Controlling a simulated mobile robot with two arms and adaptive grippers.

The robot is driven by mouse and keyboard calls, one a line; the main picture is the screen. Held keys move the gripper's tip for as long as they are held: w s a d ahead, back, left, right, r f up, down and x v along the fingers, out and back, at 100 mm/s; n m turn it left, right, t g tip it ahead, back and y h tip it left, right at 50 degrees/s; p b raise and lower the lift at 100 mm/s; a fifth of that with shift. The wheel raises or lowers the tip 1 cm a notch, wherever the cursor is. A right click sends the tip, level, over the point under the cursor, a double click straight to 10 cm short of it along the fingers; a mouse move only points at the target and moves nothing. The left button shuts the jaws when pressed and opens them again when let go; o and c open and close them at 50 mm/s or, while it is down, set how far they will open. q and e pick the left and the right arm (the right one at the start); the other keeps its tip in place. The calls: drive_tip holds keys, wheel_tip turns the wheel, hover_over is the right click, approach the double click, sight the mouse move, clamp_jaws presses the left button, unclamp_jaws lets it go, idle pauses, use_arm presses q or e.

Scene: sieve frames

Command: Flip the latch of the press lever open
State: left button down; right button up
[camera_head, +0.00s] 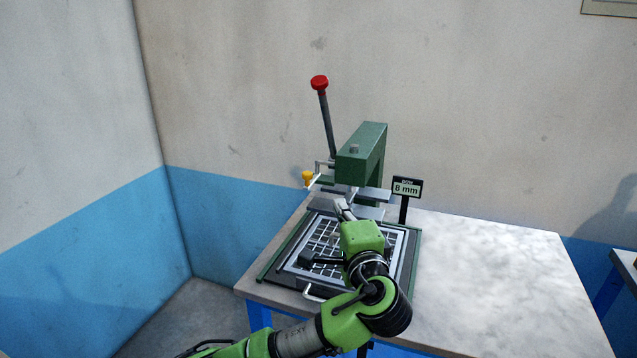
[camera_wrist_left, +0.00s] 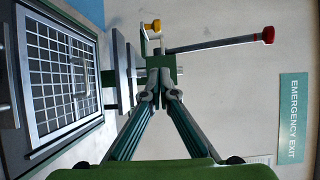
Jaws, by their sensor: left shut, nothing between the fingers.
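The green press (camera_head: 374,142) stands at the back of the table. Its dark lever (camera_head: 327,125) rises upright, tilted slightly left, with a red knob (camera_head: 319,82) on top. The latch, with a yellow knob (camera_head: 307,177), sits at the lever's base on the press's left side. In the left wrist view the yellow knob (camera_wrist_left: 153,26) and the lever (camera_wrist_left: 215,46) lie beyond the fingertips. My left gripper (camera_head: 343,209) is shut and empty, in front of the press, right of and below the latch in the head view. Contact with the press cannot be told.
A sieve frame with a white grid (camera_head: 318,250) lies on the press bed below my gripper. An "8 mm" sign (camera_head: 407,188) stands right of the press. The table's right side (camera_head: 500,280) is clear. Walls stand behind and to the left.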

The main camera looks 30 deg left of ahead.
use_arm(q)
drive_tip(key=shift+a, duration=0.15)
drive_tip(key=s+a+p+x, duration=0.2)
drive_tip(key=p+x, duration=0.2)
drive_tip(key=x, duration=0.8)
drive_tip(key=shift+w+a+f+p, duration=0.15)
drive_tip(key=shift+w+a+p, duration=0.05)
drive_tip(key=shift+w+p, duration=0.15)
drive_tip(key=shift+w, duration=0.1)
